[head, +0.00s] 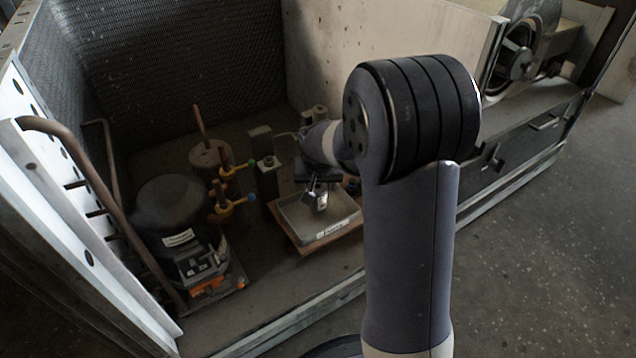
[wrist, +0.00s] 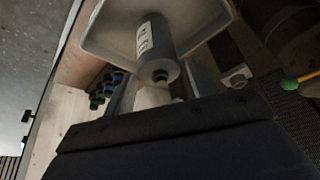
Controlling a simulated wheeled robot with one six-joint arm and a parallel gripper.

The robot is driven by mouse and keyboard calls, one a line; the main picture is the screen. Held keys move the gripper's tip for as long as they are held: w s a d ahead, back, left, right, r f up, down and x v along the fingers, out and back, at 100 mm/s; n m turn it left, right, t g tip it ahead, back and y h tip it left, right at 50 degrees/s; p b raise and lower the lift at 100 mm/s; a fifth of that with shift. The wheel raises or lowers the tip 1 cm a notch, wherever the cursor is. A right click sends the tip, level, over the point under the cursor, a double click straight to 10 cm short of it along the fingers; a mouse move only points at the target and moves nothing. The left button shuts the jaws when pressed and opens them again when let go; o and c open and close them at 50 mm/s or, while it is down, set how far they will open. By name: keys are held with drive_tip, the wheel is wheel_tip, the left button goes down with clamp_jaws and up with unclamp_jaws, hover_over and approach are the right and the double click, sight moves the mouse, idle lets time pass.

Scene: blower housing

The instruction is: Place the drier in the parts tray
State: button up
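The drier (wrist: 152,44) is a grey cylinder with a white label and a small dark port at its near end. My gripper (wrist: 160,76) is shut on it, with a finger along each side; the fingertips are partly hidden behind the drier. In the head view my gripper (head: 318,190) points down over the parts tray, and the drier shows only as a small metallic shape (head: 320,201). The parts tray (head: 341,229) is a shallow light-grey tray with a label on its front; its pale wall (wrist: 98,32) also shows behind the drier. I cannot tell whether the drier touches the tray floor.
The tray sits on a brown board (head: 305,248). A black compressor (head: 172,212) stands to the left, with copper pipes (head: 50,128) beside it. The front floor is free.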

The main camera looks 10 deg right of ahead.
drive_tip(key=shift+o, duration=0.7)
drive_tip(key=shift+r, duration=0.2)
drive_tip(key=d+p+v, duration=0.1)
drive_tip(key=p+v, duration=0.3)
drive_tip(key=v, duration=0.7)
drive_tip(key=shift+s+a+r, duration=0.2)
drive_tip(key=shift+a+r, duration=0.2)
drive_tip(key=shift+a, duration=0.1)
